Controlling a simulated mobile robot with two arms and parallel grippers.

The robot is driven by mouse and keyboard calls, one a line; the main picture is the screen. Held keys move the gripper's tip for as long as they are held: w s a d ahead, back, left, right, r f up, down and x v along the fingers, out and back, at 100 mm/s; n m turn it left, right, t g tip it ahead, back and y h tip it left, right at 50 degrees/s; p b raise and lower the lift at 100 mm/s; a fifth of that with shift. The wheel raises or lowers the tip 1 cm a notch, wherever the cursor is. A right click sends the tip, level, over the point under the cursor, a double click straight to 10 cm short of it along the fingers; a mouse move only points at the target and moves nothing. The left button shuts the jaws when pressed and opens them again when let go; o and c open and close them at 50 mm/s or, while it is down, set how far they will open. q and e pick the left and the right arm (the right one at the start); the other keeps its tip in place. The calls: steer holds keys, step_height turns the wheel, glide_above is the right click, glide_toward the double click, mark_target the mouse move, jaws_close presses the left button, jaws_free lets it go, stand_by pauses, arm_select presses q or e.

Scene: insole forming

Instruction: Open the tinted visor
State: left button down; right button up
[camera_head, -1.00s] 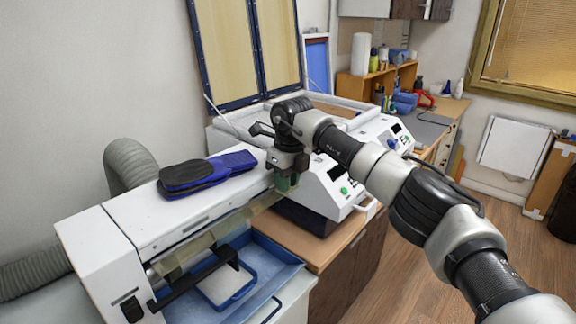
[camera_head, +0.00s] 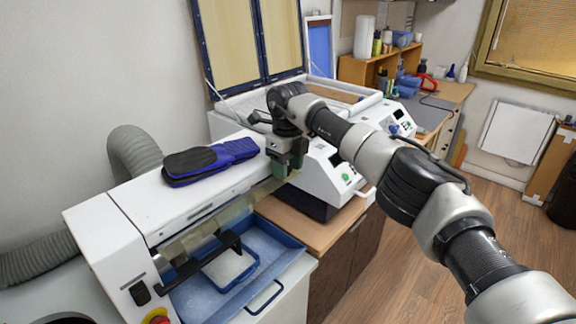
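The tinted visor (camera_head: 232,214) is a see-through, brownish strip along the front of the long white machine (camera_head: 180,205). It slopes over the machine's front opening, and a black bar (camera_head: 205,260) shows below it. My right gripper (camera_head: 286,167) points down at the visor's far right end, with its greenish fingertips close to the edge there. I cannot tell whether it touches the visor or whether the fingers are open or shut. The gripper and wrist hide the visor's right end. My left gripper is out of view.
A blue and black pair of insoles (camera_head: 207,163) lies on top of the machine. A blue tray (camera_head: 275,258) with a white pad (camera_head: 229,267) sits below the opening. A second white machine (camera_head: 335,178) with a raised framed lid (camera_head: 240,45) stands behind my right arm.

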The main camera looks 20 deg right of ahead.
steer(key=shift+r, duration=0.1)
steer(key=shift+r+b, duration=0.3)
step_height(320, 180, up, 10)
steer(key=b, duration=0.1)
steer(key=shift+b, duration=0.4)
steer(key=shift+s+f, duration=0.1)
